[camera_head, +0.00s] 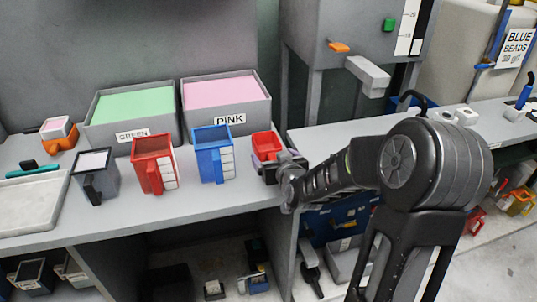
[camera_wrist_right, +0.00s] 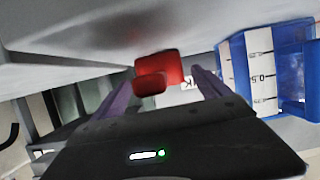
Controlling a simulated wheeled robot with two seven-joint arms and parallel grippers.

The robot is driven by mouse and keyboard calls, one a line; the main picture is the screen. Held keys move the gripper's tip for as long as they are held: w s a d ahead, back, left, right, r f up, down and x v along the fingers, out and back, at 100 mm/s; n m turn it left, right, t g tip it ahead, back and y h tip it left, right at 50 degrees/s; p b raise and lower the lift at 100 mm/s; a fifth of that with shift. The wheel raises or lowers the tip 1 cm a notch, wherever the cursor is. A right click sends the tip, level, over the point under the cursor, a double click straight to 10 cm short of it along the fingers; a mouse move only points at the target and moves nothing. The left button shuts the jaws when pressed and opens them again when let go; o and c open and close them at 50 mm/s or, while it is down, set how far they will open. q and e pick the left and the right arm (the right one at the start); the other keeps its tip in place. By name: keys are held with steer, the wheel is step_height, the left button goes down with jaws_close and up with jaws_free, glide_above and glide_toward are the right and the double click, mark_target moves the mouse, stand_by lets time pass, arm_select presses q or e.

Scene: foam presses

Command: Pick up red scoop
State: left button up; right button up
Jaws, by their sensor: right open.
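The red scoop (camera_head: 266,143) sits at the right end of the grey bench, right of the blue jug and in front of the pink bin. My right gripper (camera_head: 284,163) is right beside it and partly hides its lower side. In the right wrist view, the red scoop (camera_wrist_right: 172,66) lies ahead between the tips of two spread purple fingers. That gripper (camera_wrist_right: 164,78) is open, and I cannot tell whether either finger touches the scoop. My left gripper is not in view.
A blue measuring jug (camera_head: 209,160) stands close left of the scoop, and a red jug (camera_head: 147,170) farther left. Bins of green foam (camera_head: 132,133) and pink foam (camera_head: 229,118) stand behind. A grey machine (camera_head: 330,25) with a spout rises at back right.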

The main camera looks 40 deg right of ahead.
stand_by(0.4)
steer(key=c, duration=1.4)
